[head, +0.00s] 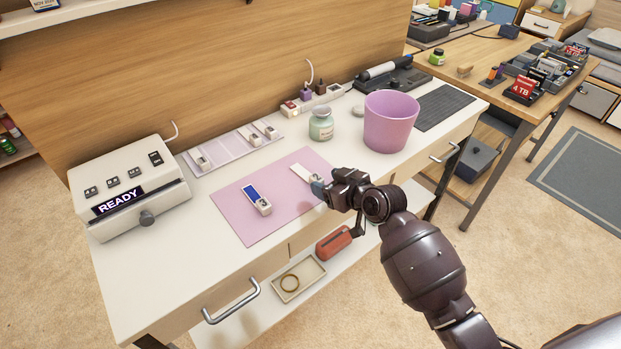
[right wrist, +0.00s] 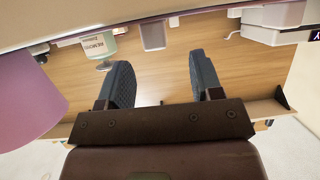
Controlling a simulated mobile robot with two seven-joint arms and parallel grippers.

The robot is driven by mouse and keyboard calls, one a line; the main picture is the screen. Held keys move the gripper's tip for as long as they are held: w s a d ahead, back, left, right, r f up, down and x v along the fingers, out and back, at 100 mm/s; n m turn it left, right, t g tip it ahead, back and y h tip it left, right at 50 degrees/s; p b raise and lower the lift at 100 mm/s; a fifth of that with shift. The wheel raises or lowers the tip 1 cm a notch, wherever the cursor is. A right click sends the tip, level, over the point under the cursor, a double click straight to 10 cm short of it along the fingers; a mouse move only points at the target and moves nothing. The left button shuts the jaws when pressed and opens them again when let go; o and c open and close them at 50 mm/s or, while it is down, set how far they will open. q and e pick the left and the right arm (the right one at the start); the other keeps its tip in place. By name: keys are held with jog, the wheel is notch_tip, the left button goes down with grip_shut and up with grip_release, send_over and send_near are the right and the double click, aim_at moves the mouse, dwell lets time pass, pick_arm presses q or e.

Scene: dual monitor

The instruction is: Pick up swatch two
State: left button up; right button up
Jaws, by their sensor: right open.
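A swatch with a blue face (head: 252,193) and a white end block lies on the pink mat (head: 240,225) on the white desk. A second, pale cream swatch (head: 301,172) lies on the mat to its right, partly hidden by my right gripper. My left gripper is not in view.
A pink bin (head: 391,122) stands right of the mat, with a green jar (head: 321,124) beside it. A rack (head: 230,147) with several swatch ends lies behind the mat. A white device reading READY (head: 128,185) stands left. The mat's near left part is clear.

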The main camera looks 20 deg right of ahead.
jog(key=b+x, duration=0.1)
jog(key=x, duration=0.4)
jog(key=shift+w+f, duration=0.2)
jog(key=shift+w, duration=0.1)
jog(key=shift+w+b, duration=0.25)
jog(key=shift+b, duration=0.05)
jog(key=shift+w, duration=0.1)
jog(key=c, duration=1)
jog(key=shift+r, duration=0.6)
notch_tip(320, 180, up, 10)
jog(key=p, duration=0.3)
pick_arm(q)
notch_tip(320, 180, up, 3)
jog(key=p, duration=0.2)
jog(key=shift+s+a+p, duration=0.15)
jog(key=shift+p, duration=0.15)
pick_arm(e)
notch_tip(320, 180, up, 9)
send_over(314, 175)
jog(key=shift+w, duration=0.1)
